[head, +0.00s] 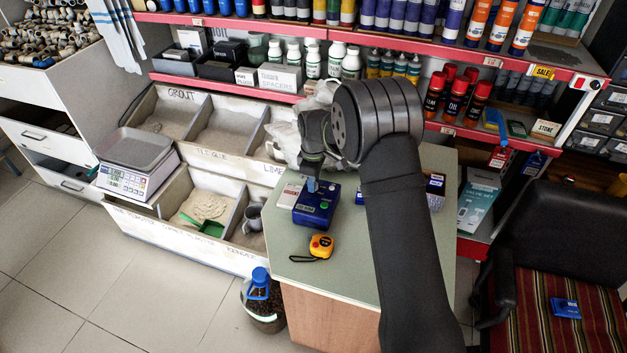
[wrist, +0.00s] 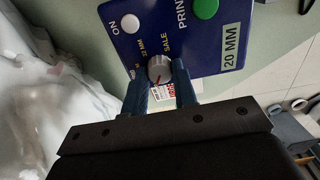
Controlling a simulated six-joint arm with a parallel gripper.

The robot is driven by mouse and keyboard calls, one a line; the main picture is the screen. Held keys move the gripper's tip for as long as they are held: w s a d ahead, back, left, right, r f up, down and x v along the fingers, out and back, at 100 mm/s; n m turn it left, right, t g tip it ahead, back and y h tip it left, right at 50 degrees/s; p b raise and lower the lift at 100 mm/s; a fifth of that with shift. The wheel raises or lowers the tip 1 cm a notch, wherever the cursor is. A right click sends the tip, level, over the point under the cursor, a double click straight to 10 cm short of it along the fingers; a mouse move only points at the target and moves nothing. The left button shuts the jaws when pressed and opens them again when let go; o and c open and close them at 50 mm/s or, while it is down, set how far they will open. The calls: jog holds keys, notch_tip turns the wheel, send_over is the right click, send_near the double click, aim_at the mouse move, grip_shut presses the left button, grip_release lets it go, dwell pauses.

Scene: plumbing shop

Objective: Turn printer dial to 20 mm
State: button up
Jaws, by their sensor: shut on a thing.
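The blue label printer (head: 318,211) sits on the green counter top in the head view. In the wrist view its panel (wrist: 128,42) shows a white button marked ON, a green button marked PRINT and a pale plate reading 20 MM. The small grey dial (wrist: 160,66) has a dark red mark; its exact direction is hard to tell. "22 MM" and "SALE" are printed around the dial, and another marking beside a finger is partly hidden. My gripper (wrist: 159,78) is shut on the dial, one blue finger on each side. In the head view my gripper (head: 311,184) reaches down onto the printer.
A yellow tape measure (head: 320,246) lies in front of the printer on the counter (head: 300,268). A white card (head: 290,196) is left of it. White plastic bags (head: 284,139) lie behind. Small boxes (head: 435,187) stand to the right, beyond my arm.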

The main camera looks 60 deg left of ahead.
jog(key=o, duration=1)
notch_tip(320, 180, up, 18)
jog(key=shift+f, duration=0.25)
notch_tip(320, 180, down, 18)
jog(key=shift+r, duration=0.2)
jog(key=shift+r, duration=0.1)
dwell(0.3)
